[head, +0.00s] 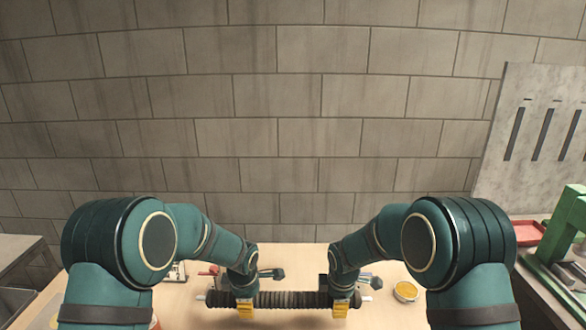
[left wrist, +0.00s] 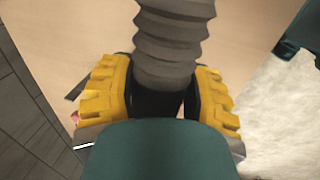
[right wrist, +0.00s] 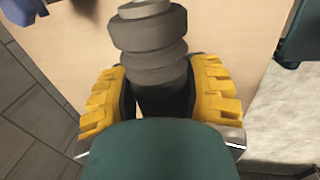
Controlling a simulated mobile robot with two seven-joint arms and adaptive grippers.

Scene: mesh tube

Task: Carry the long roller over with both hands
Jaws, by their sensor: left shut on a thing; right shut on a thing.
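The long roller (head: 290,299) is dark and ribbed, with thin metal ends, and lies left to right in front of me at the table (head: 300,260). My left gripper (head: 245,308) is shut on the roller near its left end. My right gripper (head: 341,307) is shut on it near its right end. In the left wrist view the ribbed roller (left wrist: 175,40) runs between the yellow fingers (left wrist: 165,95). In the right wrist view the roller (right wrist: 150,45) sits between the yellow fingers (right wrist: 160,95) too. I cannot tell whether the roller touches the table.
A small round container with yellow contents (head: 405,291) stands on the table at the right. Small tools lie behind the roller. A green machine (head: 565,230) and a red tray (head: 525,231) are at the far right. A block wall (head: 280,130) closes the back.

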